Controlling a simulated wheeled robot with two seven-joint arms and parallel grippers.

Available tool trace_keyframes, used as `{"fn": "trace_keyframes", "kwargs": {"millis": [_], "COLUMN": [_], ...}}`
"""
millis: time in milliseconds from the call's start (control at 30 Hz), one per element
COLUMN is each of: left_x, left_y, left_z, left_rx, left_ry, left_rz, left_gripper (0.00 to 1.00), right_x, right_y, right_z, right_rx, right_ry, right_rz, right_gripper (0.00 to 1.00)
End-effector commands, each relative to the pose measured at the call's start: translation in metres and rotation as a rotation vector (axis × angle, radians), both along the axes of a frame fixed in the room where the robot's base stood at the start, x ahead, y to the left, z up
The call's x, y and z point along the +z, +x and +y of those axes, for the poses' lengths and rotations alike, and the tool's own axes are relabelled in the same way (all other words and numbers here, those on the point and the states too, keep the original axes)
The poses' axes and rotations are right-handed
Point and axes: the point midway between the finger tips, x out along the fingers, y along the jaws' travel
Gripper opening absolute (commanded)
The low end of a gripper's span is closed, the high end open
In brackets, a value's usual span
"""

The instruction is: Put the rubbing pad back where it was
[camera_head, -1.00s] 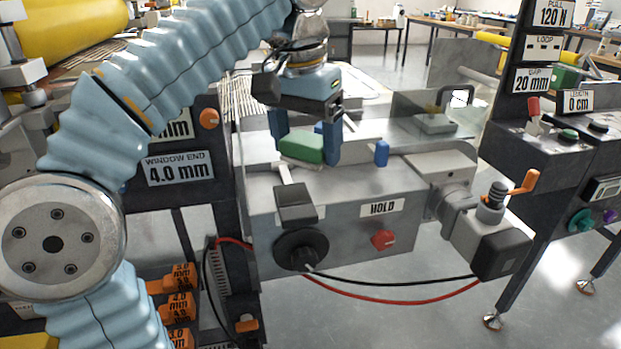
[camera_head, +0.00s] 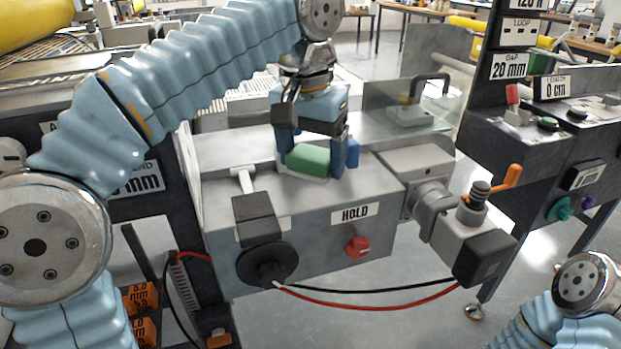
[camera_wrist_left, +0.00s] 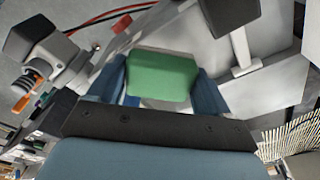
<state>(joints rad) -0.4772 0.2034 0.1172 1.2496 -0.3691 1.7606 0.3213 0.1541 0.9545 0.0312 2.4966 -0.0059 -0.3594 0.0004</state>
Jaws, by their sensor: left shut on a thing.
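The rubbing pad is a green block (camera_head: 309,158) with a pale underside, on or just above the top of the grey machine box (camera_head: 300,210). My left gripper (camera_head: 313,155) reaches down from above, its two blue fingers on either side of the pad and shut on it. In the left wrist view the green pad (camera_wrist_left: 163,75) sits between the blue fingers. Whether its underside touches the box cannot be told. Of my right arm only a link shows at the lower right of the head view; its gripper is out of view.
A T-shaped handle (camera_head: 243,178) lies at the left of the box top. A clear guard (camera_head: 410,108) rises behind.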

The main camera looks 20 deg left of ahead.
Motion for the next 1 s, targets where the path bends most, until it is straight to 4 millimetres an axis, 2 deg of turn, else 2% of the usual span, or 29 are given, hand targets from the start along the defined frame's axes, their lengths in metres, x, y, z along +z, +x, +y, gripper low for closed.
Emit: {"fn": "trace_keyframes", "kwargs": {"millis": [167, 267, 433, 867, 900, 1000], "left_x": [-0.013, -0.028, -0.054, -0.061, -0.06, -0.06], "left_y": [0.01, 0.021, 0.021, 0.022, 0.022, 0.022], "left_z": [0.003, 0.006, 0.006, 0.006, 0.006, 0.006], "left_rx": [0.001, 0.002, 0.0, 0.0, 0.0, 0.0], "left_ry": [0.0, 0.0, -0.001, -0.001, -0.001, -0.001], "left_rz": [0.001, 0.003, 0.0, -0.001, -0.001, -0.001], "left_gripper": [0.4, 0.4, 0.4, 0.4, 0.85, 1.0], "right_x": [-0.002, -0.005, -0.011, -0.013, -0.012, -0.012], "right_y": [0.0, 0.0, 0.0, 0.0, 0.0, 0.0], "right_z": [0.0, 0.0, 0.0, 0.0, 0.0, -0.001], "right_rx": [0.0, 0.0, -0.001, -0.003, -0.003, -0.003], "right_ry": [0.0, 0.0, -0.001, -0.001, -0.001, -0.001], "right_rz": [0.0, -0.001, 0.0, -0.001, -0.001, -0.001], "right_gripper": [0.43, 0.43, 0.43, 0.43, 0.43, 0.43]}}
